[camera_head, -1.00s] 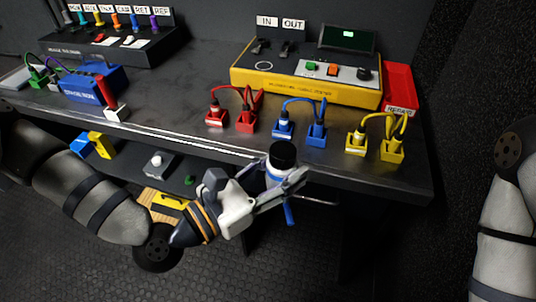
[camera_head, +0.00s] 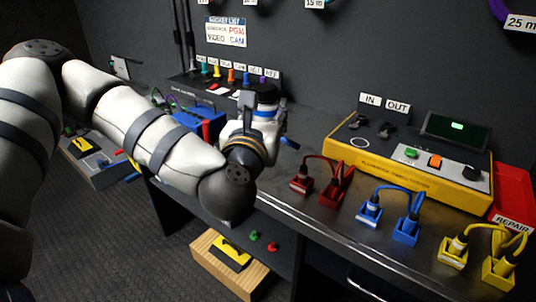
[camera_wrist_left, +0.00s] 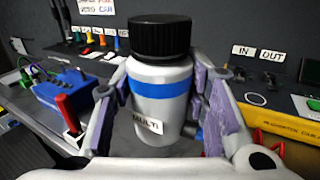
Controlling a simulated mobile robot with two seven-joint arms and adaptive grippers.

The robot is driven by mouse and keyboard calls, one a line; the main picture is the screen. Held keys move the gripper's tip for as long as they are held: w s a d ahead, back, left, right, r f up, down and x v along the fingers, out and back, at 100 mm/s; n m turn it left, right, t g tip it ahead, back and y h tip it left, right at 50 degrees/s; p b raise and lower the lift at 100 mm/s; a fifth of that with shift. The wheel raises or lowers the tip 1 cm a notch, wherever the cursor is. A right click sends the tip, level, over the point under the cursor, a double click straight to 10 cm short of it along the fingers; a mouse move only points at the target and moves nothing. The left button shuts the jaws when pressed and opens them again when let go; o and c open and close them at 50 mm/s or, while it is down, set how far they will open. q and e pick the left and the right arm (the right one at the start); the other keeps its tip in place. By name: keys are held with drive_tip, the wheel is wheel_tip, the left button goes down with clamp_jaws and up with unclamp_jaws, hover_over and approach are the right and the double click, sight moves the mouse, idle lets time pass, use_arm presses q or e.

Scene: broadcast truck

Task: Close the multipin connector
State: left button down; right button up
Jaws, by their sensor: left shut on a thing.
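The multipin connector is a grey cylinder with a blue band, a black ribbed top and a "MULTI" label (camera_wrist_left: 160,85). In the left wrist view it stands upright between the fingers of my left gripper (camera_wrist_left: 165,98), which is shut on it. In the head view the connector (camera_head: 265,112) is held above the workbench, in front of the panel with coloured plugs. My left gripper (camera_head: 262,125) is partly hidden there by its own wrist. A blue lever-like part (camera_head: 290,142) sticks out to the right of the connector. My right gripper is not in view.
A panel of coloured plugs (camera_head: 228,94) stands at the back of the bench. A yellow tester (camera_head: 410,165) and a red repair bin (camera_head: 516,195) stand at right. Red, blue and yellow cables (camera_head: 390,205) line the front edge. A blue box (camera_head: 195,121) is behind my arm.

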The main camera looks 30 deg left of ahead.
use_arm(q)
drive_tip(key=shift+a+r, duration=0.1)
drive_tip(key=shift+r, duration=0.05)
drive_tip(key=shift+w, duration=0.1)
drive_tip(key=w+a+f, duration=0.2)
drive_tip(key=w+f, duration=0.1)
drive_tip(key=w+a+f+b, duration=0.1)
drive_tip(key=w+a+f, duration=0.1)
drive_tip(key=w+f, duration=0.1)
drive_tip(key=w+a+f, duration=0.2)
drive_tip(key=w+f, duration=0.1)
drive_tip(key=w, duration=0.2)
drive_tip(key=shift+a+f+b, duration=0.15)
drive_tip(key=shift+a+b, duration=0.25)
drive_tip(key=shift+w+a, duration=0.1)
drive_tip(key=shift+w, duration=0.05)
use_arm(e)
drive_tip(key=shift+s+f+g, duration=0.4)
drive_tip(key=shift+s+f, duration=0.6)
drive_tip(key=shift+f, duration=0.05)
use_arm(q)
drive_tip(key=shift+f, duration=0.1)
drive_tip(key=f, duration=0.3)
drive_tip(key=shift+w+a+f+b, duration=0.1)
drive_tip(key=shift+w+f+b, duration=0.15)
drive_tip(key=shift+f+b, duration=0.1)
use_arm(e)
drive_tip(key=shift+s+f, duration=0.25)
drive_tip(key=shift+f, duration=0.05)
